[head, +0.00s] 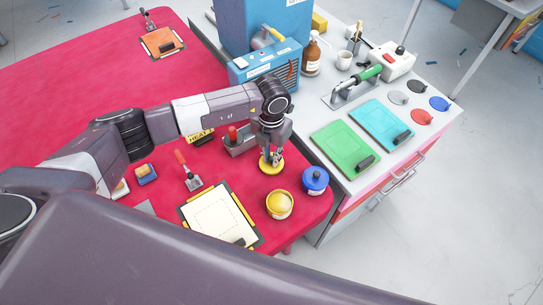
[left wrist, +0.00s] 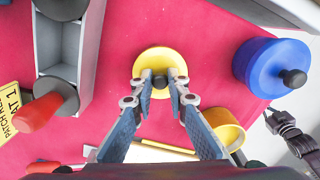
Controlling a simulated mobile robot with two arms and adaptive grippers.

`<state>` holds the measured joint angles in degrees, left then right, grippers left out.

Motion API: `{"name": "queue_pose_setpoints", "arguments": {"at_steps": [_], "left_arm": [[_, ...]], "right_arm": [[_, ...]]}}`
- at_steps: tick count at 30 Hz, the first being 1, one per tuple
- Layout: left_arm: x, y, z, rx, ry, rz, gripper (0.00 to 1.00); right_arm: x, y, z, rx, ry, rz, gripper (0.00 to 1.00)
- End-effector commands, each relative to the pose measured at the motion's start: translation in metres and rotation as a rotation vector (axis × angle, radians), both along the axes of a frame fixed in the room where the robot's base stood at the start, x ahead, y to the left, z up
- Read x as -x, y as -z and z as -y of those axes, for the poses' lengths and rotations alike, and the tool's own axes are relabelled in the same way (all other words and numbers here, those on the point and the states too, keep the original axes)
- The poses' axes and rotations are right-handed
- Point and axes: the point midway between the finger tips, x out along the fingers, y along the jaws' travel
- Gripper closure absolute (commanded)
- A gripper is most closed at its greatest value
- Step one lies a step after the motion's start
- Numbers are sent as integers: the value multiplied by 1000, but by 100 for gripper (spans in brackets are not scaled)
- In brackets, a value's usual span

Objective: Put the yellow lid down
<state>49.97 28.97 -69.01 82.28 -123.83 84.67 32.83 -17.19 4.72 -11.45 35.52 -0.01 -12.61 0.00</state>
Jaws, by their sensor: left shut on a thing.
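My left gripper (head: 275,154) points down over the red table (head: 80,62) and is shut on the dark knob of the yellow lid (head: 271,167). In the left wrist view the round lid (left wrist: 160,62) lies between the fingertips, its knob in their grip. I cannot tell whether the lid touches the table. The open yellow pot (head: 279,209) stands just in front of the lid, and in the left wrist view it is partly covered by a finger (left wrist: 226,128).
A blue lidded pot (head: 315,182) stands right of the lid, near the table edge. A grey holder with a red-handled tool (head: 239,143) is to the left. A clipboard (head: 217,215) and a red-handled scraper (head: 188,172) lie nearer. The counter with green board (head: 344,147) borders the right.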

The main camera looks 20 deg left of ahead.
Motion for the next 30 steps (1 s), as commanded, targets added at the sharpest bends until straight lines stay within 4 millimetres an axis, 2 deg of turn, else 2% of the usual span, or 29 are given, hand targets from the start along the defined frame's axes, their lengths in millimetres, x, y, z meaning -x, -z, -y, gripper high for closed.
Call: {"name": "queue_pose_setpoints", "arguments": {"at_steps": [4, 15, 16, 20, 30], "left_arm": [[0, 12, 1, 1, 2, 0, 100], [0, 18, 0, 0, 1, 1, 100], [0, 16, 0, 0, 1, 1, 83], [0, 16, 0, 0, 1, 1, 68], [0, 13, 0, 0, 1, 0, 68]], "right_arm": [[0, -4, -5, -6, 1, 0, 100], [0, 2, -7, -8, 2, -1, 100], [0, 0, -7, -7, 2, -1, 100], [0, 0, -5, -5, 2, 0, 100], [0, -4, 0, 0, 0, 0, 100]]}}
